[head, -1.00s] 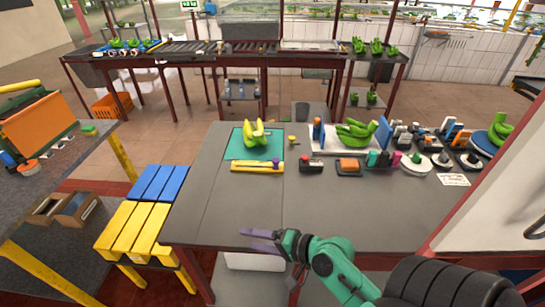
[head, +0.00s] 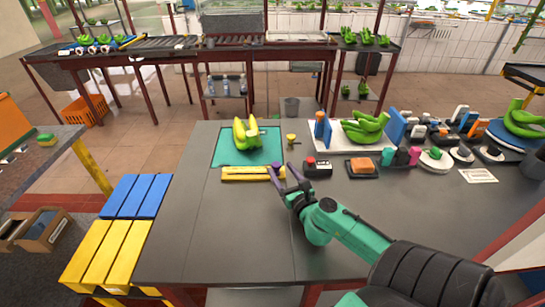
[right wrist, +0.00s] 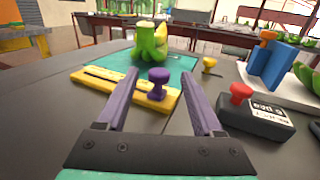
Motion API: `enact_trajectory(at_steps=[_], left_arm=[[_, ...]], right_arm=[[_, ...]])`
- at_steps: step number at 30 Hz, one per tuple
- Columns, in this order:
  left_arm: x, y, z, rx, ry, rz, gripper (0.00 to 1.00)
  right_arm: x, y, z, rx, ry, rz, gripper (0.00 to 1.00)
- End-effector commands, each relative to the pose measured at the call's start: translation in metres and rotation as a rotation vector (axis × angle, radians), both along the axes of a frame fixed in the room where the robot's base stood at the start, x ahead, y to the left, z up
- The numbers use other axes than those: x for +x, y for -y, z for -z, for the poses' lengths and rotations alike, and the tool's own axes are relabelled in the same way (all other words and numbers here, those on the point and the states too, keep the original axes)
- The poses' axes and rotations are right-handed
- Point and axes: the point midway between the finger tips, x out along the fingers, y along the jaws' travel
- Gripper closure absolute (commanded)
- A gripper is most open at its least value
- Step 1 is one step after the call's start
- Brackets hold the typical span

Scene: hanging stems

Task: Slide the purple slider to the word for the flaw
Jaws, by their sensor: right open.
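The purple slider (head: 277,165) stands at the right end of the yellow slotted board (head: 240,173). In the right wrist view the slider is a purple knob (right wrist: 158,82) on that board (right wrist: 105,80). My right gripper (head: 286,172) is open at the board's right end. In the wrist view its purple fingers (right wrist: 165,88) spread to either side of the knob, with no contact visible. No words are readable on the board. A green-and-yellow banana bunch (head: 246,133) is on the teal mat (head: 228,158) behind the board. My left gripper is not in view.
A dark device with a red knob (head: 312,166) sits just right of my gripper. An orange-topped block (head: 362,165) and several small tools stand farther right. A yellow knob piece (head: 291,140) is behind. The grey tabletop (head: 215,235) in front is clear.

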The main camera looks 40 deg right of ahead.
Motion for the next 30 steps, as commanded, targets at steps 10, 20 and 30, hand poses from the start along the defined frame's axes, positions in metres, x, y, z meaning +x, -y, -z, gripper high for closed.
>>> enact_trajectory(at_steps=[10, 20, 30], left_arm=[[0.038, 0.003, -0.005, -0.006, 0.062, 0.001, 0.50], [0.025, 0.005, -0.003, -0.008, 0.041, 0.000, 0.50], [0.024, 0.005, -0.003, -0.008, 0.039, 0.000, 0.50]], right_arm=[[0.063, 0.017, -0.001, -0.002, 0.001, 0.001, 0.32], [0.066, 0.017, 0.000, -0.002, -0.001, 0.000, 0.51], [0.065, 0.017, 0.000, -0.002, -0.001, 0.000, 1.00]])
